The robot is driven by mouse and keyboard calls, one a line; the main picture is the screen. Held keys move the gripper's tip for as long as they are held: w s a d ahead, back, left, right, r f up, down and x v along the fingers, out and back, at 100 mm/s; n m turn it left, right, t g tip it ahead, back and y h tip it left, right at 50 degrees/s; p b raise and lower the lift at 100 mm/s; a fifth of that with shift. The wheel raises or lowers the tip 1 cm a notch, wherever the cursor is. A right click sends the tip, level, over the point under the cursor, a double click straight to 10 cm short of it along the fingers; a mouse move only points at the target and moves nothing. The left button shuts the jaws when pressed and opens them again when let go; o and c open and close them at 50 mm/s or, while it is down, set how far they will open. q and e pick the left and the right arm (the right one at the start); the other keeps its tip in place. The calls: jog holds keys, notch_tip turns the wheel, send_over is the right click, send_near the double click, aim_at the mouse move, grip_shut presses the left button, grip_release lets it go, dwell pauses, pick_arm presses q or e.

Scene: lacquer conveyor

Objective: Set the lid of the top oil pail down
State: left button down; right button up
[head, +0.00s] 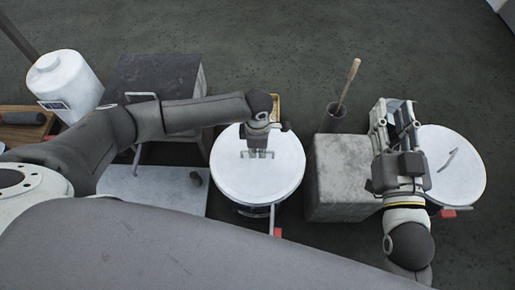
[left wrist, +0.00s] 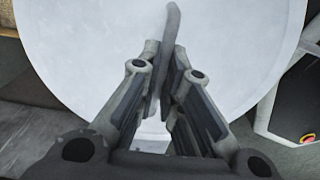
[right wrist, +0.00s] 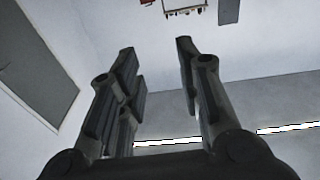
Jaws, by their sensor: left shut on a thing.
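A round white lid (head: 272,182) with a bar handle lies over a dark-bodied pail (head: 248,210) in the middle of the head view. My left gripper (head: 257,152) is shut on the lid's handle from above. In the left wrist view the handle (left wrist: 172,25) runs between the fingers (left wrist: 166,85), and the lid (left wrist: 230,45) fills most of the picture. I cannot tell whether the lid touches the pail rim. My right gripper (head: 392,112) is open and empty; its fingers (right wrist: 157,75) are apart, with walls behind them in the right wrist view.
Another white-lidded pail (head: 465,180) stands at the right. A grey block (head: 340,170) and a dark cup (head: 333,118) holding a wooden-handled tool stand between. At left are a dark box (head: 155,75), a pale flat plate (head: 150,190) and a white canister (head: 65,80).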

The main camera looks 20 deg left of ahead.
pick_arm(q)
jog(key=shift+f, duration=0.1)
dwell(0.3)
jog(key=c, duration=1.5)
grip_release()
